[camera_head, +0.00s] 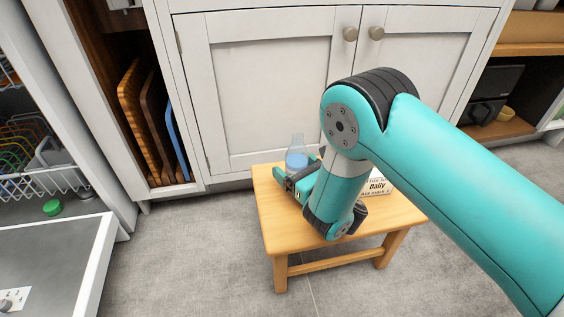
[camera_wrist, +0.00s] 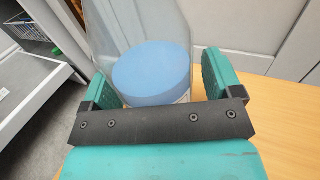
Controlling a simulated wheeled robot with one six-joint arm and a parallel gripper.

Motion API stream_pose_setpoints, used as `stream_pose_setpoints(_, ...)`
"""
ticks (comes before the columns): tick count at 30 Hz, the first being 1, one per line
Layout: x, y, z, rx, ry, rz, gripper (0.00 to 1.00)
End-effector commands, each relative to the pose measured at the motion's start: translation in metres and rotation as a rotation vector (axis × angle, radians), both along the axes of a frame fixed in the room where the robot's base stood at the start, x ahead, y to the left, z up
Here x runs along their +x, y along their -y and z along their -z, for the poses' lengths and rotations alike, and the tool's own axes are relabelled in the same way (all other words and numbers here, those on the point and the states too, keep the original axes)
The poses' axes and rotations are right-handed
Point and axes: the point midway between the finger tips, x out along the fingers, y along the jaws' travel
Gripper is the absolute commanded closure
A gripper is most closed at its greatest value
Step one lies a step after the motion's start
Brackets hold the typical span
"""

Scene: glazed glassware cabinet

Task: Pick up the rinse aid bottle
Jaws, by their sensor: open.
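The rinse aid bottle (camera_head: 297,154) is clear, with a narrow neck and blue liquid in its lower part. It stands upright on the small wooden stool (camera_head: 268,205), near its back left. In the wrist view the bottle (camera_wrist: 150,72) fills the space between the two teal fingers. My gripper (camera_wrist: 158,80) is open, with one finger on either side of the bottle. I cannot tell whether either finger touches it. In the head view my gripper (camera_head: 296,172) partly hides the bottle's lower part.
A white box or card printed "Daily" (camera_head: 379,187) is on the stool, partly behind my arm. Closed cabinet doors (camera_head: 265,90) stand behind the stool. An open dishwasher door (camera_head: 50,260) is at left, near a green cap (camera_head: 52,207). Grey floor is clear around the stool.

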Motion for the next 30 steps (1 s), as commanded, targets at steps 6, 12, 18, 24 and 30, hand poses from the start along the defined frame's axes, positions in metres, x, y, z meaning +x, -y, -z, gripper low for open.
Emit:
stream_pose_setpoints(6,-0.001,-0.002,0.001,0.001,-0.001,-0.004,0.33)
stream_pose_setpoints(12,-0.001,-0.003,0.001,0.001,-0.001,-0.005,0.76)
stream_pose_setpoints(18,-0.001,-0.003,0.000,0.001,0.000,-0.005,0.76)
stream_pose_setpoints(24,-0.001,-0.003,-0.003,0.001,0.000,-0.005,0.76)
stream_pose_setpoints(30,-0.001,-0.003,-0.012,0.001,0.001,-0.006,0.76)
